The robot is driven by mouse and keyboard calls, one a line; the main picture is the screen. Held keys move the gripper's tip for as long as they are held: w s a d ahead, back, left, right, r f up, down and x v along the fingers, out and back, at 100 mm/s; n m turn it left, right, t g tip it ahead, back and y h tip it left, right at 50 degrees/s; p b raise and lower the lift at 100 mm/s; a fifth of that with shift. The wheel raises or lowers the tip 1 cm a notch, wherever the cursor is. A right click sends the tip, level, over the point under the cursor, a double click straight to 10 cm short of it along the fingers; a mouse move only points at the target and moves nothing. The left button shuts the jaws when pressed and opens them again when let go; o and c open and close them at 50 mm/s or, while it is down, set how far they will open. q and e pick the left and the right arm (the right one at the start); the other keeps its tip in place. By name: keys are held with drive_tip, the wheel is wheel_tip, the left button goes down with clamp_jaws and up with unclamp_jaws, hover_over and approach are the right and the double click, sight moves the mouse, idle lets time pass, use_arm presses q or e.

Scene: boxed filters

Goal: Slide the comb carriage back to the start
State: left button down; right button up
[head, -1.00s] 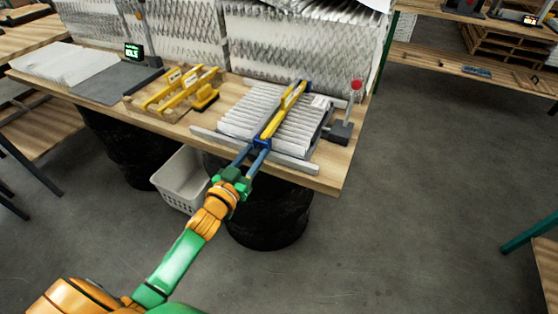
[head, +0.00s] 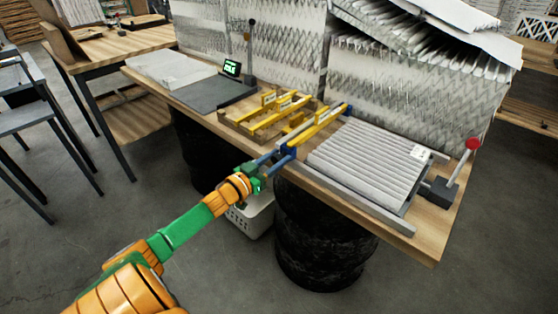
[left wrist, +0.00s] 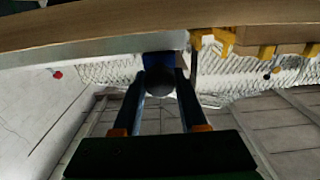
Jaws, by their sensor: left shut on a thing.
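The comb carriage (head: 318,128) is a yellow bar with blue end blocks, lying across the frame rails (head: 352,190) at their left end, beside the pleated filter (head: 365,163). My left gripper (head: 277,158) is shut at the carriage's near end. In the left wrist view its two fingers (left wrist: 160,92) stand on either side of a dark round knob (left wrist: 160,80) below the blue end block (left wrist: 158,60). The filter's pleats lie uncovered to the right of the carriage. My right gripper is in neither view.
Yellow combs on a wooden rack (head: 265,118) sit close left of the carriage. A red-knobbed lever (head: 458,170) stands at the right end. A grey plate (head: 210,93) and a small green display (head: 231,68) are farther left. A white basket (head: 252,217) is below.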

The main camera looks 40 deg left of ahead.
use_arm(q)
drive_tip(key=shift+a, duration=0.15)
drive_tip(key=shift+r, duration=0.1)
drive_tip(key=c, duration=0.7)
unclamp_jaws()
drive_tip(key=shift+o, duration=1.1)
drive_tip(key=shift+a, duration=0.25)
drive_tip(key=shift+s+f, duration=0.2)
drive_tip(key=shift+s, duration=0.3)
drive_tip(key=s, duration=0.6)
